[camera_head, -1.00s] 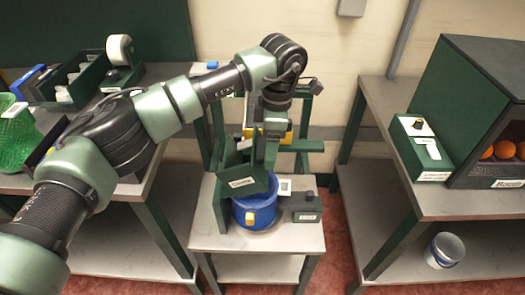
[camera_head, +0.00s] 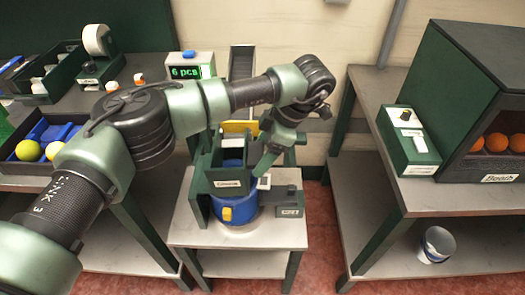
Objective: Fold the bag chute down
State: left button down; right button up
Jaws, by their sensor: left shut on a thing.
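The green bag chute (camera_head: 228,187) with a white label sits over a blue round container (camera_head: 243,212) on the small middle stand. My right gripper is not in view.
A small labelled box (camera_head: 289,203) stands right of the container. A green display (camera_head: 186,72) reads "6 pcs". A dark booth (camera_head: 470,95) with oranges stands on the right table. A white bucket (camera_head: 437,245) sits on the lower shelf.

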pick_arm(q)
jog(key=shift+c, duration=0.6)
grip_release()
jog(key=shift+r, duration=0.2)
jog(key=p+v, duration=0.3)
jog(key=v, duration=0.4)
jog(key=shift+r, duration=0.15)
jog(key=shift+d, duration=0.15)
